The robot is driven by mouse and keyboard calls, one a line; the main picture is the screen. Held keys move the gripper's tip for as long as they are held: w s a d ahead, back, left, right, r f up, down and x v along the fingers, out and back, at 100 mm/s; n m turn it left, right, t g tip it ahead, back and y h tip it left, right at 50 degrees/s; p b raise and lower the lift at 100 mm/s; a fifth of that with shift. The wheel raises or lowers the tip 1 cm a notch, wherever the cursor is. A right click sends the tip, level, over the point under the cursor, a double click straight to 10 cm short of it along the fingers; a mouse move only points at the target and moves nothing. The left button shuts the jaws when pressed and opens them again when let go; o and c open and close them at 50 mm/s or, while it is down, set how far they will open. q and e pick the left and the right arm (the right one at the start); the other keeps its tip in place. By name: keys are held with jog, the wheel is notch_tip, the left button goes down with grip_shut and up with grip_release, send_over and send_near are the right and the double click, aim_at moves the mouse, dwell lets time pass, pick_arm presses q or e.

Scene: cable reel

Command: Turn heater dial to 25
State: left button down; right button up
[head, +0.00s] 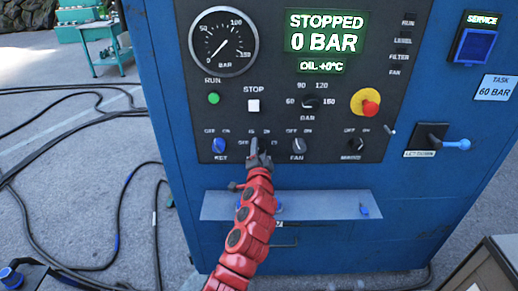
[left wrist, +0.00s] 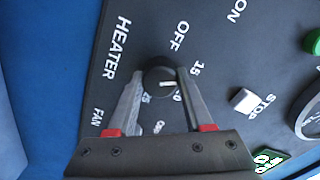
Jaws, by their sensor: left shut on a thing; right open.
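The heater dial (left wrist: 160,72) is a round black knob on the dark panel, with the word HEATER printed beside it in the left wrist view. A short white line on its face points toward the right of that picture. Small printed marks, one reading 25, lie around it, partly hidden by the fingers. My left gripper (left wrist: 160,92) is shut on the dial, one finger on each side. In the head view my left gripper (head: 257,152) covers the dial and most of its labels. My right gripper is in neither view.
The white stop button (head: 253,106), fan knob (head: 298,145) and blue key knob (head: 219,145) sit close around the gripper. A red emergency button (head: 370,107) is further right. The screen (head: 325,42) reads STOPPED, 0 BAR. A ledge (head: 330,204) juts out below the panel.

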dwell(0.4)
pick_arm(q)
jog(key=shift+c, duration=1.5)
grip_release()
jog(key=shift+s, duration=0.1)
jog(key=s+b, duration=0.2)
jog(key=s, duration=1.5)
jog(key=shift+s+b, duration=0.15)
jog(key=shift+b, duration=0.2)
